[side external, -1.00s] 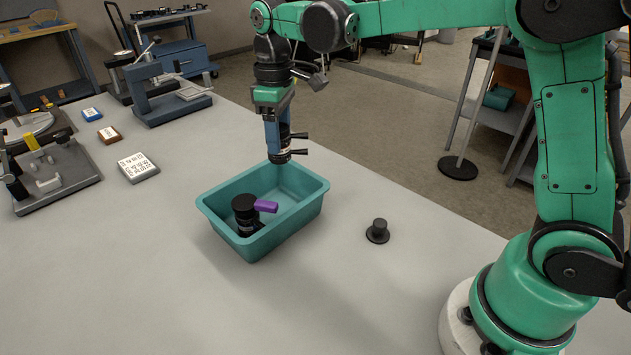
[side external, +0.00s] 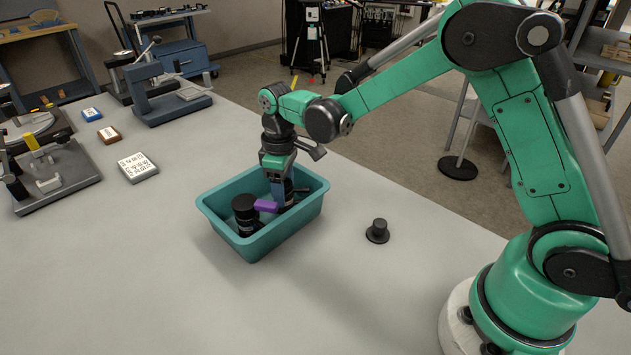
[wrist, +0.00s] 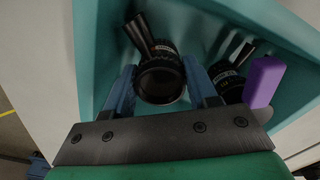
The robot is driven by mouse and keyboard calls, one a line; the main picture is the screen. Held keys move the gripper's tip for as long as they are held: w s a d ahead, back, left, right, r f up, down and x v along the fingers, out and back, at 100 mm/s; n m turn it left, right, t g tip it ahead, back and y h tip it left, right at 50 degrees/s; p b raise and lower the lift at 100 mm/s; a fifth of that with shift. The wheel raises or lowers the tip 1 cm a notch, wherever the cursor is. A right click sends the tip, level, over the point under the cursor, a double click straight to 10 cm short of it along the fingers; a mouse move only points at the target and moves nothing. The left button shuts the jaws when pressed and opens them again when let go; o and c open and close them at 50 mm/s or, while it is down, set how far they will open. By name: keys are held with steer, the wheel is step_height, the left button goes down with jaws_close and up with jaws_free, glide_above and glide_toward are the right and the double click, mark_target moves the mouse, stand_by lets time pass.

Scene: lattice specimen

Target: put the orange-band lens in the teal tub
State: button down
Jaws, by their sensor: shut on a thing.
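My gripper (side external: 282,192) is lowered inside the teal tub (side external: 287,231), toward its far right part. In the side view the gripper and the tub's inside mostly hide this lens. I cannot make out its band colour clearly. A second black lens (side external: 245,213) stands in the tub left of the gripper, and shows to the right in the wrist view (wrist: 228,84). The tub (wrist: 90,50) surrounds both lenses.
A purple block (side external: 266,205) is in the tub between the second lens and my gripper. A small black knobbed piece (side external: 377,231) stands on the table right of the tub. A white labelled block (side external: 138,167) and metal instruments lie to the left. The front table is clear.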

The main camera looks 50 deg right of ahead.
steer(key=c, duration=0.5)
jaws_free()
steer(key=shift+f, duration=0.15)
steer(key=shift+c, duration=0.2)
step_height(320, 180, up, 12)
steer(key=s+d+f+m+t, duration=0.1)
steer(key=s+m+t, duration=0.5)
steer(key=s, duration=0.6)
steer(key=shift+s+d+t, duration=0.3)
steer(key=shift+d+t, duration=0.15)
steer(key=shift+t, duration=0.15)
steer(key=shift+f, duration=0.1)
